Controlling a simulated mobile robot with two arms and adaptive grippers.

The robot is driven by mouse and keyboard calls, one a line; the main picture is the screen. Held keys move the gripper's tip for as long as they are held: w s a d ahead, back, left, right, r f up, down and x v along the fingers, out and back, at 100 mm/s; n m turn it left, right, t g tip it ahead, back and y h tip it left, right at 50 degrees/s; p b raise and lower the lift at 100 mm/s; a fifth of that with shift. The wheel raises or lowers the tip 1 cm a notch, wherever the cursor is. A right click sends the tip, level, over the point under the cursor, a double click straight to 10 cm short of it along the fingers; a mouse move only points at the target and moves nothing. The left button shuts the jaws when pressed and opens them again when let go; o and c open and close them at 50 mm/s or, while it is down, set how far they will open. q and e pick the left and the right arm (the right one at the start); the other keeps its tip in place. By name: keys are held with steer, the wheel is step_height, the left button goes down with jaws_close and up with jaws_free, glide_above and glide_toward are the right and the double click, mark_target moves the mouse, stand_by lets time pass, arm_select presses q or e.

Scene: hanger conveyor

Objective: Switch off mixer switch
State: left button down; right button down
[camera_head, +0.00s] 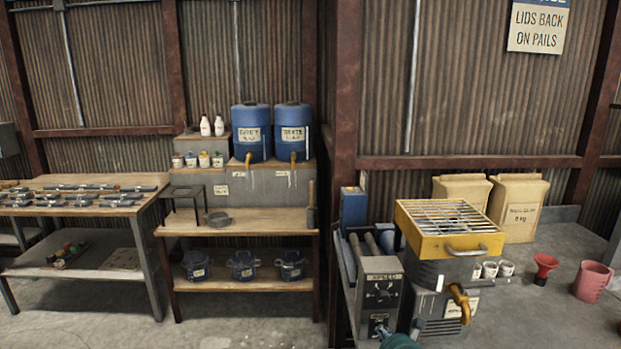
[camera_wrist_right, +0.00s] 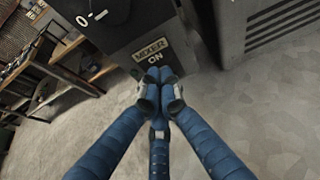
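The grey control box (camera_head: 382,285) with a "SPEED" panel stands at the front of the mixer bench, right of centre. A small dark switch plate (camera_head: 379,324) with pale marks sits low on its front. In the right wrist view a "MIXER ON" label (camera_wrist_right: 150,56) shows on the dark box. My right gripper (camera_wrist_right: 160,76) has its blue fingers drawn together, with the tips just below this label. The switch lever is not clear there and may be hidden behind the fingertips. Part of my right gripper (camera_head: 400,341) shows at the bottom edge of the head view. My left gripper is out of view.
A yellow-framed grated hopper (camera_head: 450,228) stands beside the box, with an orange-yellow tap (camera_head: 460,298) below it. A red funnel (camera_head: 544,268) and pink jug (camera_head: 592,281) are at right. A wooden shelf bench (camera_head: 240,224) stands left, with clear floor before it.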

steer(key=shift+w+d+r+b, duration=0.15)
steer(key=shift+w+b, duration=0.1)
steer(key=shift+b, duration=0.05)
stand_by(0.5)
steer(key=shift+s+p, duration=0.25)
steer(key=shift+p, duration=0.45)
steer(key=shift+s+a+f+p, duration=0.2)
steer(key=shift+s+f+p, duration=0.2)
steer(key=shift+p, duration=0.45)
steer(key=shift+s+p, duration=0.3)
steer(key=shift+p, duration=0.25)
steer(key=p+v, duration=0.1)
steer(key=v, duration=0.2)
steer(key=shift+f, duration=0.2)
steer(key=shift+s+d+p, duration=0.1)
steer(key=shift+s+p, duration=0.3)
steer(key=shift+f, duration=0.1)
